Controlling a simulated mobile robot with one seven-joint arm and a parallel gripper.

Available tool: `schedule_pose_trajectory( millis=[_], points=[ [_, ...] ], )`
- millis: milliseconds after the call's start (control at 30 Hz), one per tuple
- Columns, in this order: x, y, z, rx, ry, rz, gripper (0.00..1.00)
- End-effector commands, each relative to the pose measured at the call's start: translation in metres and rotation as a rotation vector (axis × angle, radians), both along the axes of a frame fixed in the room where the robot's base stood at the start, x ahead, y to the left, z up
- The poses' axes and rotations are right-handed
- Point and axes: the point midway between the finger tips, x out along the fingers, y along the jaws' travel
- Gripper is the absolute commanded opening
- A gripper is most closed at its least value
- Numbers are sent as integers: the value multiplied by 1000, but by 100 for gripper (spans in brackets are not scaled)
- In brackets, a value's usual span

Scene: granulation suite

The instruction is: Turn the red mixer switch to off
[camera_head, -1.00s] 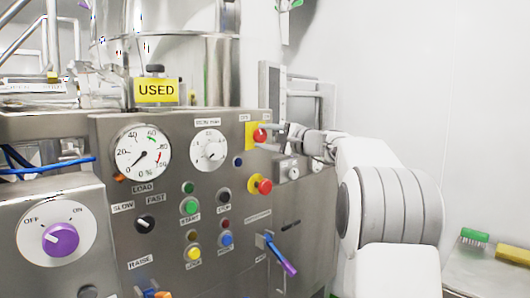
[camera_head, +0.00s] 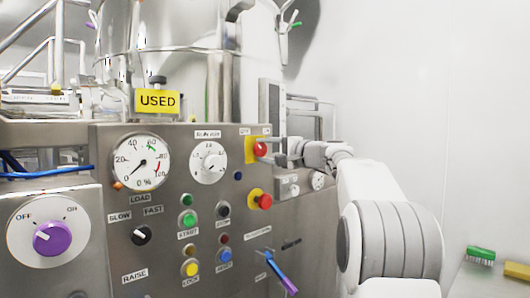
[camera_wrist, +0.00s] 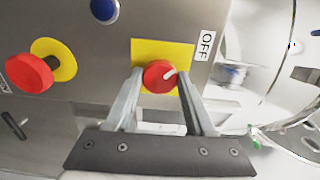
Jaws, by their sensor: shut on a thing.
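The red mixer switch (camera_head: 260,149) is a round red knob on a yellow plate (camera_head: 251,143) at the upper right of the steel panel. In the wrist view the red switch (camera_wrist: 158,79) has a white pointer mark directed right and slightly up, on the side of the OFF label (camera_wrist: 206,45). My gripper (camera_head: 268,150) reaches in from the right. In the wrist view my gripper (camera_wrist: 160,77) has one finger on each side of the knob, shut on it. The fingertips hide parts of the plate and the knob's sides.
A red emergency-type button (camera_head: 264,201) on a yellow ring sits below the switch. A purple OFF/ON knob (camera_head: 52,238), dials, several coloured buttons and a blue-purple lever (camera_head: 280,272) share the panel. Green (camera_head: 481,253) and yellow brushes lie at far right.

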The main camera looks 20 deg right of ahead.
Motion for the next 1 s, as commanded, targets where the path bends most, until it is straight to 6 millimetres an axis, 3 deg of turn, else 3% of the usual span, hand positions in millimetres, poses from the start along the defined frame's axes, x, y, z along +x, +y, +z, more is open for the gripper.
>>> schedule_pose_trajectory(
  millis=[67, 100, 267, 667, 767, 1000],
  points=[
    [0, -1, 0, -2, 0, -1, 0],
    [0, -1, 0, -2, 0, -1, 58],
    [0, 0, 0, -1, 0, -1, 84],
    [-8, -4, 0, 1, 0, -2, 84],
    [-23, -9, 0, 0, 0, -4, 84],
    [-77, -29, 0, -1, 0, -5, 84]
  ],
)
